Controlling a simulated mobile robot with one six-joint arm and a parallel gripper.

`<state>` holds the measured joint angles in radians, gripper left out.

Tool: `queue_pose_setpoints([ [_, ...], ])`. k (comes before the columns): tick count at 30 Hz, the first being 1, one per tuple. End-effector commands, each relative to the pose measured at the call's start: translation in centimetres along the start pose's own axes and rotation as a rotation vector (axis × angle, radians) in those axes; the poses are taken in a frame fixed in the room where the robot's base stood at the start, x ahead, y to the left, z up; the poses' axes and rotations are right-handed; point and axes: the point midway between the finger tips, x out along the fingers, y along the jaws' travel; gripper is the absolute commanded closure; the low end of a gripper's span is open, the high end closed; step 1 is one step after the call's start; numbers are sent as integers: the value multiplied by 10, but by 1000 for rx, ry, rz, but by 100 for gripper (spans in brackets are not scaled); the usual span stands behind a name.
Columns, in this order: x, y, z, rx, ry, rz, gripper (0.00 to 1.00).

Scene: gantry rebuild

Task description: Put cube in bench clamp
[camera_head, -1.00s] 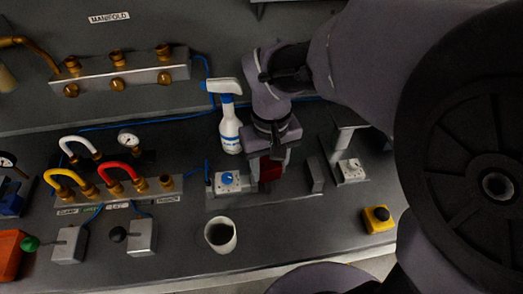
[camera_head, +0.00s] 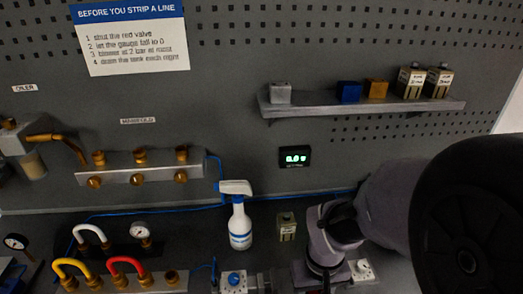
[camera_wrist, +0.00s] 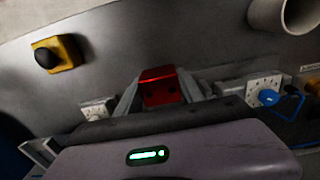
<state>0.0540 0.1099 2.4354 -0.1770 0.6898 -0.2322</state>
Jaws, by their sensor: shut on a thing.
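A red cube (camera_wrist: 162,88) sits between the two grey fingers of my gripper (camera_wrist: 160,84) in the wrist view. The fingers are shut on it, with one on each side. In the head view only the wrist above my gripper shows at the bottom edge; the fingers and cube are out of frame. Grey metal (camera_head: 265,281) right of the blue-knobbed white box appears to be part of the bench clamp, cut off by the bottom edge. I cannot tell how the cube stands relative to the clamp jaws.
A spray bottle (camera_head: 240,222) and a labelled metal block (camera_head: 287,226) stand behind the arm. A blue-knobbed white box (camera_wrist: 265,90) and a yellow button box (camera_wrist: 57,54) flank the gripper. A wall shelf (camera_head: 365,108) holds several blocks.

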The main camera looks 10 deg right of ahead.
Motion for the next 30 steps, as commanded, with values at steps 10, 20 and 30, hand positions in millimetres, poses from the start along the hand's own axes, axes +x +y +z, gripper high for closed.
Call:
queue_pose_setpoints([
  [10, 10, -13, -61, 0, 1, 0, 100],
  [20, 48, -15, -71, -1, 0, 1, 100],
  [30, 49, -15, -70, 0, 0, 0, 47],
])
